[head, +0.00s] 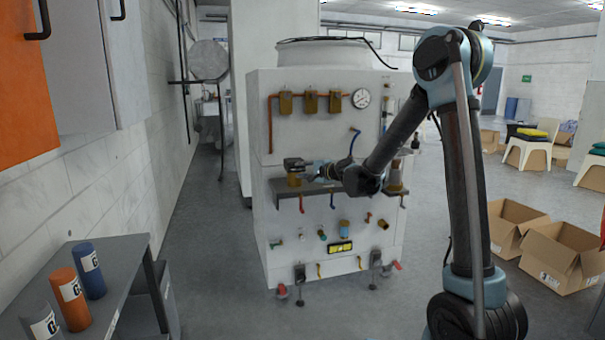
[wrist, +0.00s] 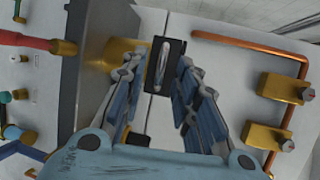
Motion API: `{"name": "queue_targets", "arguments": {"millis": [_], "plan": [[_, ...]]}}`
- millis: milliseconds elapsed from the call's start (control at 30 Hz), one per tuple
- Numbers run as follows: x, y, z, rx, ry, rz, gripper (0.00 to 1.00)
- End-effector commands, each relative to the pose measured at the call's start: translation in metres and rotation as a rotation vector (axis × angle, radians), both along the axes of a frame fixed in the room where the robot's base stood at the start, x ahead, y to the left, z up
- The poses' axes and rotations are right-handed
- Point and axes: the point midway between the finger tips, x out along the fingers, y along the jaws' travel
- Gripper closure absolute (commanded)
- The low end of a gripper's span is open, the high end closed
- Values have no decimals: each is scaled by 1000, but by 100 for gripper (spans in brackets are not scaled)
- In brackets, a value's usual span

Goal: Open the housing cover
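A small brass housing (head: 294,180) with a dark cover (head: 294,163) on top stands on the left end of the grey shelf of the white washer. In the wrist view, which is turned on its side, the brass body (wrist: 124,57) shows beside the dark cover (wrist: 165,65), which has a silvery elongated handle or slot. The cover looks closed. My gripper (head: 310,172) is just right of the housing. In the wrist view its blue-grey fingers (wrist: 160,70) are apart, with the dark cover between or just beyond the tips. I cannot tell whether they touch it.
The grey shelf (head: 330,188) juts from the washer (head: 335,140), with copper pipes (head: 269,125) and a gauge (head: 361,98) above and several small valves below. Cardboard boxes (head: 555,255) lie at right. A side table (head: 75,265) with canisters stands at left. The floor between is clear.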

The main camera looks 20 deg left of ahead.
Motion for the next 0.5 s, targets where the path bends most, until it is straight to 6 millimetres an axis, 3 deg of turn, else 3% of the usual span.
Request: {"name": "queue_targets", "arguments": {"millis": [200, 500], "plan": [[9, 14, -4, -2, -1, 1, 72], [10, 16, -4, -1, 0, 1, 72]]}}
